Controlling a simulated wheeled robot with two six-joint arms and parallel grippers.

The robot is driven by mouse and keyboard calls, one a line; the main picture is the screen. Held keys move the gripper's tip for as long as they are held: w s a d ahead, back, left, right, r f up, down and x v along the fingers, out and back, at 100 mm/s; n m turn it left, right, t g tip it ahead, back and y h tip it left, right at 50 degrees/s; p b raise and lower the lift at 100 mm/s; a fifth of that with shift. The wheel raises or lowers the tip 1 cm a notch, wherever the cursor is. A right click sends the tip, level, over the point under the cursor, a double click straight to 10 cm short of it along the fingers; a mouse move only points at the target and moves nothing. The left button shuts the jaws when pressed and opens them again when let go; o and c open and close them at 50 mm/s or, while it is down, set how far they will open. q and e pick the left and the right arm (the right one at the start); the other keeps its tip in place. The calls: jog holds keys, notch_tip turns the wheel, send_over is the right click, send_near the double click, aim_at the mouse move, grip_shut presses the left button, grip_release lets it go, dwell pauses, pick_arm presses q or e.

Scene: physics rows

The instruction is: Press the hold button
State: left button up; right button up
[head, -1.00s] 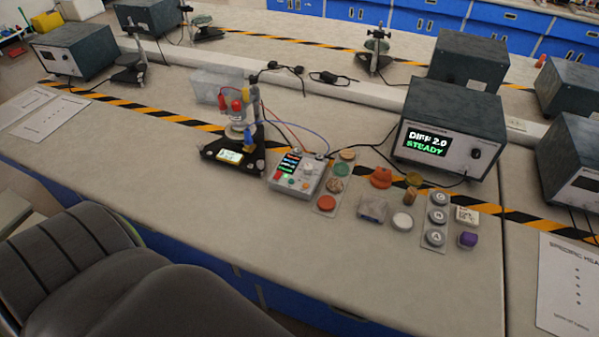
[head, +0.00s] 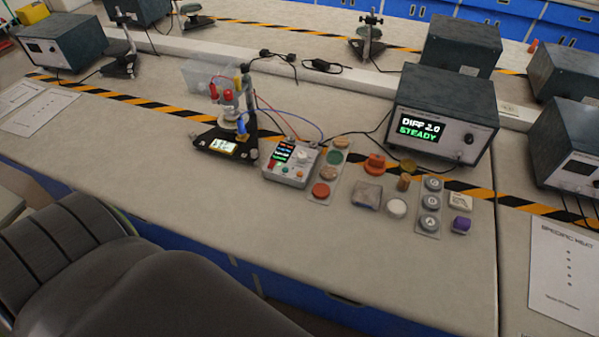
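Several buttons are on the bench (head: 370,258) in the head view, and I cannot tell for certain which one is the hold button. A grey control box (head: 291,164) with a small lit screen and small buttons stands left of centre. Beside it a plate (head: 318,184) carries a green round button (head: 334,157), a tan one and a red-orange one (head: 321,190). Further right, another plate (head: 428,207) carries three grey lettered round buttons (head: 431,202); the lettering is too small to read surely. Neither of my grippers is in view.
A dark instrument box (head: 445,116) behind shows "DIFF 2.0 STEADY". A black-based stand (head: 226,142) with wires is left of the control box. A white disc (head: 396,208) and purple block (head: 461,225) lie near the plates. A chair (head: 150,285) fills the lower left.

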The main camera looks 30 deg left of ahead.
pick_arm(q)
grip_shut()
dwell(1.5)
